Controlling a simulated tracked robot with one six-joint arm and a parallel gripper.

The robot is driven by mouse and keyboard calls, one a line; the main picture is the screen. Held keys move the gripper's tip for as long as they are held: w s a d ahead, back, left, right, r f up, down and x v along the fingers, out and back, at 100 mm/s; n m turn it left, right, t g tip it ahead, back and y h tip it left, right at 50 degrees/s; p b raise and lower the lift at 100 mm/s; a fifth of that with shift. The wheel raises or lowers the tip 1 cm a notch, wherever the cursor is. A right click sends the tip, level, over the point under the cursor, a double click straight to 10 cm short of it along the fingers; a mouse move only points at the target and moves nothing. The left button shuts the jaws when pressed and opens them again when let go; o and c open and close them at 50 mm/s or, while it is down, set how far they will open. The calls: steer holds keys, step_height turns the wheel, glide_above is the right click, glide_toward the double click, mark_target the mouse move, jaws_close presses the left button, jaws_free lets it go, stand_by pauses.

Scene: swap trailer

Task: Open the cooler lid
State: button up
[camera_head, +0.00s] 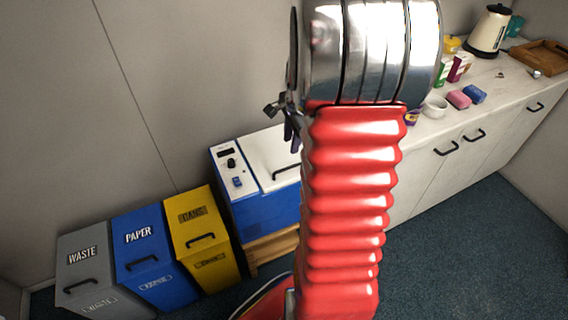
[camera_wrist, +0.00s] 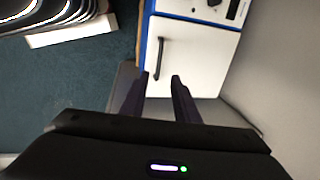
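The cooler (camera_head: 262,218) is a blue box with a white lid (camera_head: 268,152), and the lid looks shut. A dark bar handle (camera_head: 286,172) lies on the lid's front part, partly hidden by my red arm. In the wrist view the white lid (camera_wrist: 205,62) fills the upper right, with the handle (camera_wrist: 160,58) near its left edge. My gripper (camera_wrist: 160,78) is open, its two dark fingers apart and empty. The handle's near end appears between the fingertips in that view; I cannot tell the height gap. In the head view the gripper (camera_head: 291,132) is mostly hidden behind my arm.
A control panel (camera_head: 231,165) is beside the lid. Yellow (camera_head: 203,235), blue (camera_head: 150,255) and grey (camera_head: 85,268) bins stand left of the cooler. A white counter (camera_head: 470,115) with a kettle (camera_head: 490,30) and small items is right. A wall (camera_wrist: 280,75) borders the lid closely.

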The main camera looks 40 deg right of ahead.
mark_target(286, 168)
steer(key=shift+f, duration=0.15)
steer(key=w+f, duration=0.1)
steer(key=f, duration=0.7)
steer(key=w+f, duration=0.1)
steer(key=f, duration=0.4)
steer(key=shift+w+d+f, duration=0.1)
steer(key=shift+w+d, duration=0.2)
steer(key=shift+d, duration=0.1)
steer(key=shift+c, duration=0.4)
jaws_close()
steer(key=shift+a, duration=0.2)
steer(key=shift+w+d, duration=0.1)
steer(key=shift+w, duration=0.05)
